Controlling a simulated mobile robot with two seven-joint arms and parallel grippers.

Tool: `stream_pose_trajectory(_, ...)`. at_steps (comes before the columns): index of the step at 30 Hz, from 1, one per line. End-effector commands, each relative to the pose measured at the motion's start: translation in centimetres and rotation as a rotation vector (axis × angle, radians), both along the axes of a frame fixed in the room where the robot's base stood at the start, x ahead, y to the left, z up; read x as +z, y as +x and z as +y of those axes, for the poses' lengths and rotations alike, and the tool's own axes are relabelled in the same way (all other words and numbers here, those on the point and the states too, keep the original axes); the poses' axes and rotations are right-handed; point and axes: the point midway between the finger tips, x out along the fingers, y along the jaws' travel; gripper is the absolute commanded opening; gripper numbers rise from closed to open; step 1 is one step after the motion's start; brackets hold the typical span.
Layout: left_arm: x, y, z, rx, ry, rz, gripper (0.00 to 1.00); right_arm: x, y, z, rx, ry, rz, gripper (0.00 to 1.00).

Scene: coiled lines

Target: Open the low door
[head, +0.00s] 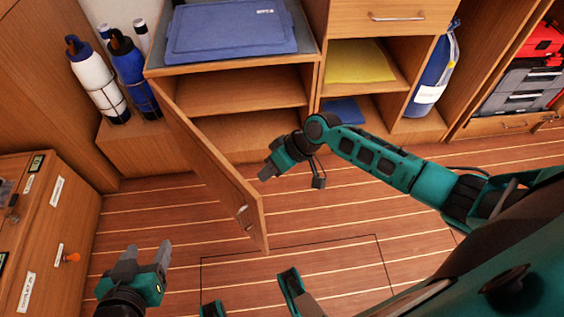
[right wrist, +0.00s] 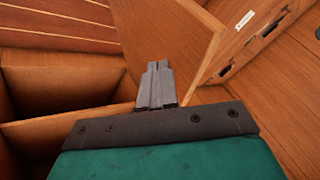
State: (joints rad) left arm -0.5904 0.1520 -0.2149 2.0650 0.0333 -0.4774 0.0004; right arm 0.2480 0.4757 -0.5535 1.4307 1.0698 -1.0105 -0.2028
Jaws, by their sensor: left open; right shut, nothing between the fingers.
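The low door (head: 212,165) is a wooden panel hinged at the left side of the low cabinet (head: 245,92). It stands swung well out over the floor, and the shelves behind it show. A small round latch (head: 243,210) sits near its free end. My right gripper (head: 265,176) is shut and empty on the inner side of the door, close to it; I cannot tell if it touches. In the right wrist view the shut fingers (right wrist: 155,85) show in front of the door panel (right wrist: 170,45). My left gripper (head: 146,256) is open and empty, low at the left, apart from the door.
Bottles (head: 93,80) stand left of the cabinet. A blue bin lid (head: 232,27) lies on top. A labelled wooden cabinet (head: 45,235) stands at the left. The plank floor (head: 325,222) is mostly clear.

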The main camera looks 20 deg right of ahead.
Motion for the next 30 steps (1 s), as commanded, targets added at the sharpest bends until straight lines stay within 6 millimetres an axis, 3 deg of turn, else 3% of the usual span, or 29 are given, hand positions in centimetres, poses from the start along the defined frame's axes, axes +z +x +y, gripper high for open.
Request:
stream_pose_trajectory(6, 0.2, 0.0, 0.0, 0.000, 0.000, -0.001, 0.61, 0.2, -0.8, 2.3, 0.000, 0.002, -0.002, 0.00)
stream_pose_trajectory(23, 0.5, 0.0, 0.0, 0.000, -0.001, -0.004, 0.61, 0.3, -1.0, 2.8, -0.004, 0.001, -0.001, 0.00)
stream_pose_trajectory(30, 1.5, -0.1, 0.0, 0.001, -0.001, -0.002, 0.61, 0.5, -1.6, 4.1, -0.031, 0.002, 0.001, 0.00)
